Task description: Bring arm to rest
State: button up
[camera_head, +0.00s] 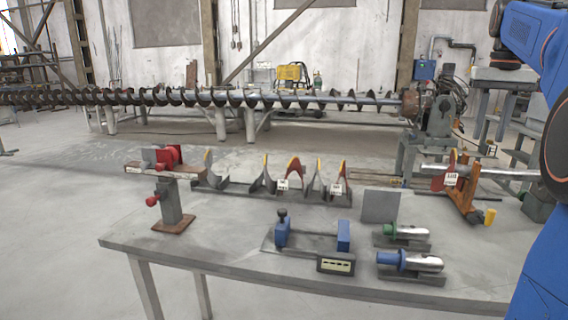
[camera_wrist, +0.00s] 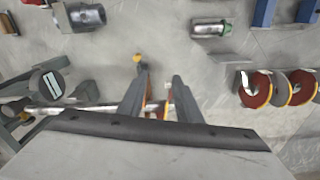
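My gripper (camera_wrist: 160,78) shows in the wrist view with its two dark fingers apart and nothing held between them. It is above the workbench (camera_head: 130,243). Below and partly behind the fingers is an orange stand with a red disc (camera_head: 467,190), largely hidden by them in the wrist view. My blue arm fills the right edge of the head view, and my gripper is outside that view.
On the bench are a red clamp post (camera_head: 170,205), a row of auger flights (camera_head: 293,172), a blue fixture (camera_head: 343,236), a green-ended cylinder (camera_head: 405,232) and a blue-ended cylinder (camera_head: 410,261). A long auger (camera_head: 245,98) lies behind. The bench's front left is clear.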

jog(key=s+a+f+n+t, duration=0.1)
jog(key=s+a+f+n, duration=0.1)
jog(key=s+a+f, duration=0.55)
jog(key=s+a+f+n+t, duration=0.1)
jog(key=s+a+f, duration=0.3)
jog(key=a, duration=0.6)
jog(key=s+a+f+n, duration=0.1)
jog(key=s+a+f, duration=0.2)
jog(key=f, duration=0.4)
jog(key=s+a+f+t, duration=0.1)
jog(key=s+a+f, duration=0.2)
jog(key=s+f, duration=0.2)
jog(key=s+a+f+n+t, duration=0.1)
jog(key=s+a+f, duration=0.2)
jog(key=f, duration=0.6)
jog(key=shift+s+a+f+n, duration=0.2)
jog(key=shift+s+n, duration=0.1)
jog(key=shift+s, duration=0.8)
